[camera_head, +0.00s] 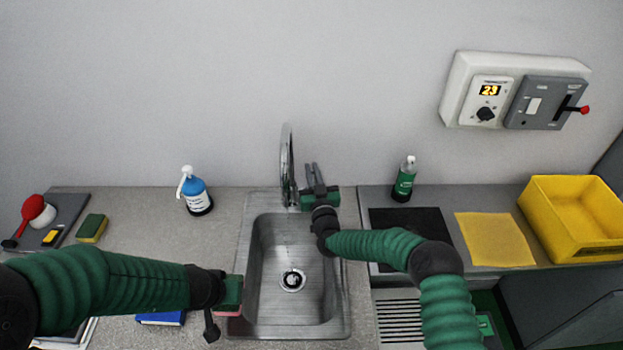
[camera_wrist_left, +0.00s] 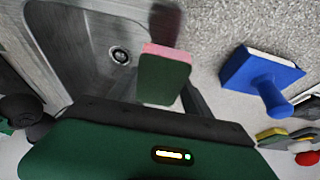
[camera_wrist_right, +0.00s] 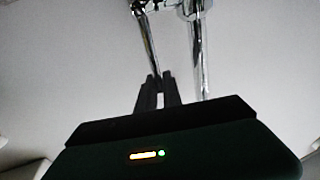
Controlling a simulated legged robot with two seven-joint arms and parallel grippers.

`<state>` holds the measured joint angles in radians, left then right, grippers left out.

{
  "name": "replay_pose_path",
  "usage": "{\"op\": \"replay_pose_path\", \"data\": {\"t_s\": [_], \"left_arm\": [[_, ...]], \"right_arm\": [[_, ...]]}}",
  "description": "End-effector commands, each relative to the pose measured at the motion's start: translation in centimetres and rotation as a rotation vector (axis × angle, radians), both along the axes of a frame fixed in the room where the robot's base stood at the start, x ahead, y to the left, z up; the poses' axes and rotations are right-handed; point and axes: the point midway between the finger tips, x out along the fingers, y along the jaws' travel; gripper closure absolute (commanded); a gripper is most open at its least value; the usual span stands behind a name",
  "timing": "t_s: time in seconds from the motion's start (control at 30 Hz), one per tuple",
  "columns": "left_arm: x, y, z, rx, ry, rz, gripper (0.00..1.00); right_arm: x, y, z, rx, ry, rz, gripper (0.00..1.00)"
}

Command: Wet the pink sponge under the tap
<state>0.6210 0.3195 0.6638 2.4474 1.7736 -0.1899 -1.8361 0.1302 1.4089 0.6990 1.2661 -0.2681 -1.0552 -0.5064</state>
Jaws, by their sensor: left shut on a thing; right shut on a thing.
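The pink sponge (camera_wrist_left: 166,50) has a dark green face and a pink edge in the left wrist view. My left gripper (camera_wrist_left: 176,92) is shut on it. In the head view the sponge (camera_head: 228,314) shows as a pink strip at the sink's left rim, mostly hidden by the gripper. The chrome tap (camera_head: 287,165) stands at the back of the sink (camera_head: 262,255). My right gripper (camera_head: 312,172) is beside the tap, and in the right wrist view its fingers (camera_wrist_right: 156,88) are shut on the tap's thin lever (camera_wrist_right: 146,40). No water is visible.
A green bottle (camera_head: 404,181), a yellow cloth (camera_head: 495,239) and a yellow bin (camera_head: 560,240) are to the right. The sink basin is empty.

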Motion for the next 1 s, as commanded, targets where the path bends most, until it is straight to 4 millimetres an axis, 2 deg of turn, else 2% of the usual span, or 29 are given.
{"op": "replay_pose_path", "data": {"t_s": [0.17,0.2,0.33,0.63,0.73,0.87,1.0], "left_arm": [[0.0,0.0,0.2,0.000,0.000,0.000,0.75],[0.0,0.0,0.2,0.000,0.000,0.000,0.75],[0.0,0.0,0.2,0.000,0.000,0.000,0.75],[0.0,0.0,0.2,0.000,0.000,0.000,0.75],[0.0,0.0,0.2,0.000,0.000,0.000,0.75],[0.0,0.0,0.1,0.000,0.000,0.000,0.75],[0.0,0.0,-0.2,0.000,0.000,0.000,0.75]], "right_arm": [[0.0,0.2,0.3,0.001,0.000,0.003,1.00],[0.0,0.2,0.3,0.001,0.000,0.003,0.86],[0.0,0.2,0.2,0.001,0.000,0.002,0.69],[-0.1,0.1,0.1,0.000,0.002,0.002,0.68],[-0.7,0.0,0.1,0.000,0.002,0.003,0.68],[-2.8,-0.4,-0.2,0.000,0.003,0.005,0.68],[-6.3,-1.1,-0.9,-0.001,0.005,0.004,0.68]]}}
